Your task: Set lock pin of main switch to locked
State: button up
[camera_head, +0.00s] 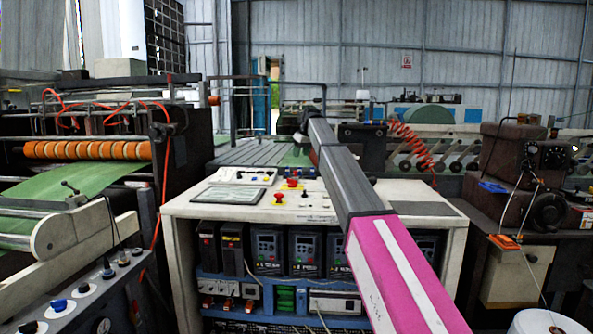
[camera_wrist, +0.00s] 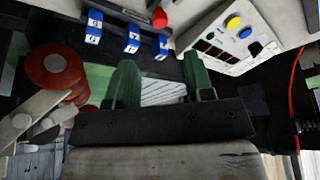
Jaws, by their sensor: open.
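My gripper (camera_wrist: 160,72) is open, with two dark green fingers apart and nothing seen between them. In the head view my arm reaches over the control cabinet (camera_head: 185,207), and its end is too small to make out the fingers. A red knob on a yellow base (camera_head: 278,197) sits on the cabinet top; it may be the main switch, but I cannot tell. No lock pin can be made out, nor its position. In the wrist view a large red round part (camera_wrist: 53,70) with grey bars is left of the fingers.
A button panel (camera_head: 243,175) lies on the cabinet top and shows in the wrist view (camera_wrist: 228,38). Blue labelled blocks (camera_wrist: 132,42) and a red button (camera_wrist: 160,18) are near the fingers. Rollers (camera_head: 90,150) stand left; a cluttered bench (camera_head: 530,220) stands right.

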jog(key=x, duration=0.9)
jog(key=shift+a+f, duration=0.1)
jog(key=shift+f, duration=0.2)
